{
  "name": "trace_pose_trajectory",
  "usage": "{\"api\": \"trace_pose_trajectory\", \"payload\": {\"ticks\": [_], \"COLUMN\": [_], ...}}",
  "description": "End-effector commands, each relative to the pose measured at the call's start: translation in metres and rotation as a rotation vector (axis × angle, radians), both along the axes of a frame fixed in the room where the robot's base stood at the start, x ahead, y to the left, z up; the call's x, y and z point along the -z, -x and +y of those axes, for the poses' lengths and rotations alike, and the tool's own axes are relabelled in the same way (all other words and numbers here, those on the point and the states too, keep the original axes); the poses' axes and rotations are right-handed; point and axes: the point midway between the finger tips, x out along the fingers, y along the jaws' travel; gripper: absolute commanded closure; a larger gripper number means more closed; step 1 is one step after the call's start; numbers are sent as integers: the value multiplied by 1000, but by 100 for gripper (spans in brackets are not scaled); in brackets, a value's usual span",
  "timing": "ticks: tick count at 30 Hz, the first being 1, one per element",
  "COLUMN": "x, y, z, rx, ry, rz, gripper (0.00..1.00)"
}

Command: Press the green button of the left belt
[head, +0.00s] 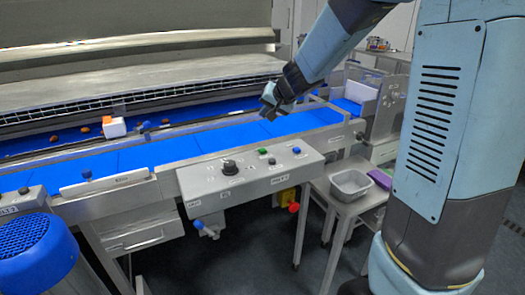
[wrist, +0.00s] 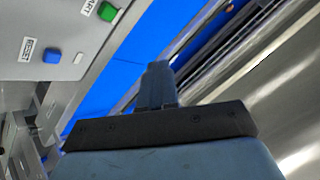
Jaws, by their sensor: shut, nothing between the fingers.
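A grey control box (head: 250,178) at the belt's front edge carries a green button (head: 263,150), a blue button (head: 296,150) and a black knob (head: 230,167). In the wrist view a green button (wrist: 107,12) labelled like START is at the top left, with a blue RESET button (wrist: 51,57) below it. Another green button (head: 24,190) shows on a panel at the far left.
A white-and-orange block (head: 114,127) and several dates lie on the rear belt. A grey tub (head: 350,184) stands on a side table at right. A blue ribbed cover (head: 35,245) fills the lower left.

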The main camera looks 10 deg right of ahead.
Motion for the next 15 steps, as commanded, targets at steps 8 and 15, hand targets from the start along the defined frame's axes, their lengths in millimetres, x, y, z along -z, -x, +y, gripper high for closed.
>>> {"api": "trace_pose_trajectory", "payload": {"ticks": [8,15], "x": [32,37], "y": [-32,-37], "z": [-1,-1], "rx": [74,86], "ry": [-1,0], "rz": [18,21], "gripper": [100,100]}}
